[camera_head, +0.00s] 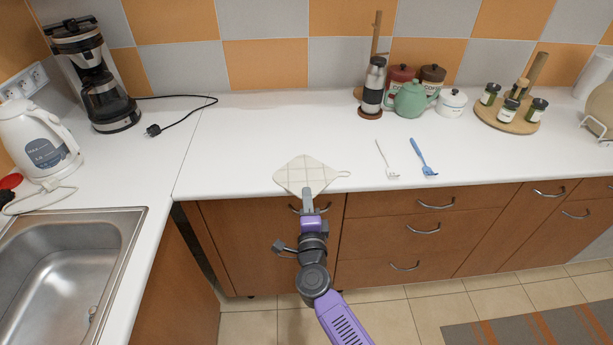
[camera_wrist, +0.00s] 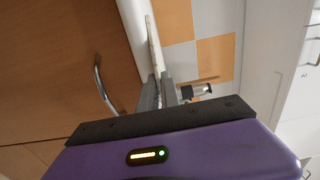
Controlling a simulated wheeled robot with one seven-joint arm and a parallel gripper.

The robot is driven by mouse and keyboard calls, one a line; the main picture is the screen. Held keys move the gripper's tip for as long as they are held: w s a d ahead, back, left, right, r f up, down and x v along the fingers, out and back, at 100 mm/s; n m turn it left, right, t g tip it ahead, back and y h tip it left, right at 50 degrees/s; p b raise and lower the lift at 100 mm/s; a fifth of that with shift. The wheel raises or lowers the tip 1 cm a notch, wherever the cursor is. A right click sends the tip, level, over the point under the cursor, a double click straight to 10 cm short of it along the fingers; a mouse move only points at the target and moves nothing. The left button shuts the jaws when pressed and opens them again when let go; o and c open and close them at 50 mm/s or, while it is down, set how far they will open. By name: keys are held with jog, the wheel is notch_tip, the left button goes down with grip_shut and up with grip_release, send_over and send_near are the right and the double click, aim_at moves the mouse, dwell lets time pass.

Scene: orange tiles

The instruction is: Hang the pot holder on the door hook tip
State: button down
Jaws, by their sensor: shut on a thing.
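The pot holder (camera_head: 303,173) is a cream quilted square with a small loop at its right corner. It is over the counter's front edge in the head view; I cannot tell whether it touches the counter. My gripper (camera_head: 308,197) is shut on its near corner. In the wrist view the pot holder (camera_wrist: 153,45) shows nearly edge-on, pinched between the fingertips of my gripper (camera_wrist: 162,88). I cannot identify a door hook in either view.
A white counter (camera_head: 245,145) has free room behind the pot holder. Two long-handled utensils, one pale (camera_head: 384,155) and one blue (camera_head: 421,153), lie to the right. A teapot (camera_head: 411,99) and jars stand farther back. A sink (camera_head: 65,260) is at left. Drawers with handles (camera_head: 436,205) are below.

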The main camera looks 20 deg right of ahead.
notch_tip(320, 180, up, 9)
jog(key=p, duration=0.9)
dwell(0.4)
dwell(1.5)
